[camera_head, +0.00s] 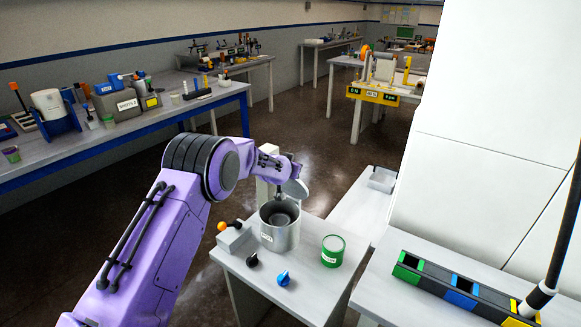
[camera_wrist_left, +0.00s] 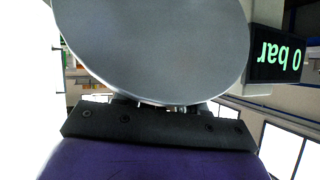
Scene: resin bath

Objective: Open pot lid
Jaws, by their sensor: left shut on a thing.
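The metal pot (camera_head: 279,230) stands open on the small grey table, with a dark inside and a white label on its front. Its round grey lid (camera_head: 296,188) is off the rim, tilted steeply, above the back right of the pot. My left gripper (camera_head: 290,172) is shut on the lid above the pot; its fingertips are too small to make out. In the left wrist view, the lid (camera_wrist_left: 155,45) fills the top middle, against the dark gripper bar (camera_wrist_left: 160,125). My right gripper is in neither view.
A green can (camera_head: 333,251) stands right of the pot. A blue knob (camera_head: 284,278), a black knob (camera_head: 252,260) and an orange-ball lever (camera_head: 222,226) are in front and left. A display (camera_wrist_left: 278,55) reads "0 bar". A black tray (camera_head: 470,290) lies at right.

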